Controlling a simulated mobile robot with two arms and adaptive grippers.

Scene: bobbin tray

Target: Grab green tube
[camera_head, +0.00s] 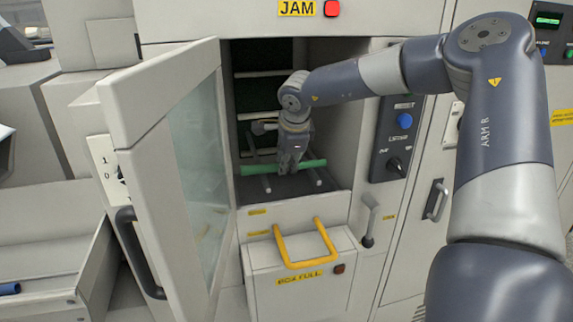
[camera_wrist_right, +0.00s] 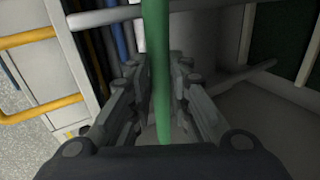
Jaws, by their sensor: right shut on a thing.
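The green tube (camera_head: 256,169) lies roughly level inside the open machine compartment, low down near its front. My right gripper (camera_head: 289,167) reaches in from above and is shut on the green tube, around its middle; the tube sticks out on both sides. In the right wrist view the tube (camera_wrist_right: 157,60) runs between the two fingers of the right gripper (camera_wrist_right: 157,82). Grey rods (camera_head: 318,179) stick out just below the tube; I cannot tell whether it touches them. My left gripper is not in view.
The glass-paned door (camera_head: 158,135) stands open on the left. A yellow handle (camera_head: 282,250) sits on the box below the opening. Dark shelves (camera_head: 262,93) are behind the arm. A panel with a blue button (camera_head: 404,120) is right of the opening. A blue tube (camera_head: 10,289) lies far left.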

